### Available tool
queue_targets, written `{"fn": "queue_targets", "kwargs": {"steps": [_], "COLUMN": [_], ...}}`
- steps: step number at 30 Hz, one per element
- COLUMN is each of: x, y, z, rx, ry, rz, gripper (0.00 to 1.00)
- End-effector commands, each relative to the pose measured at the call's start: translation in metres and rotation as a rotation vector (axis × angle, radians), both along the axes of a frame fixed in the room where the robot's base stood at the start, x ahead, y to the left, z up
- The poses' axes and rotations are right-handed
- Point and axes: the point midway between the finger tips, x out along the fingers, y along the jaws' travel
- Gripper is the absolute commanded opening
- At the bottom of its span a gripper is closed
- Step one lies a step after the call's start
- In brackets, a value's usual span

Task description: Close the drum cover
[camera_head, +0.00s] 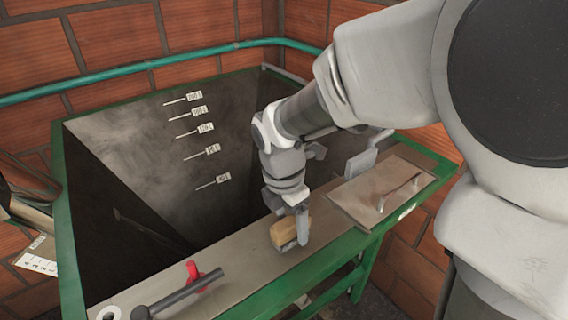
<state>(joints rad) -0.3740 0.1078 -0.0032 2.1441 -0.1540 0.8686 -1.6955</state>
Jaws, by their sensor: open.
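A flat brown-grey metal plate (365,197) with a bar handle (401,192) lies on the right part of the green-edged ledge. It may be the drum cover, but I cannot tell for sure. My gripper (292,228) is to the left of the plate, pointing down low over the ledge. It is open, with its fingers at a small tan block (283,233). The block is partly covered by the fingers, and I cannot tell whether they touch it. My arm comes in from the right and hides part of the hopper's back right side.
A large dark hopper (120,190) with a green rim and level labels lies open behind the ledge (235,255). A grey lever (178,295) and a red handle (194,275) are at front left. A grey bracket (362,161) stands behind the plate. Brick walls and a green pipe (120,72) are behind.

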Motion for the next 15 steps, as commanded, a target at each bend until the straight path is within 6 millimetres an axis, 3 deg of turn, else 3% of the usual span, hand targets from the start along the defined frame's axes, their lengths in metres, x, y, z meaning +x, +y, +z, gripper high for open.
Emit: {"fn": "queue_targets", "kwargs": {"steps": [8, 15], "x": [-0.0001, 0.0], "y": [0.0, 0.0], "z": [-0.0007, -0.0006], "rx": [0.0, 0.0], "ry": [0.0, 0.0], "rz": [0.0, 0.0], "gripper": [0.75, 0.35]}}
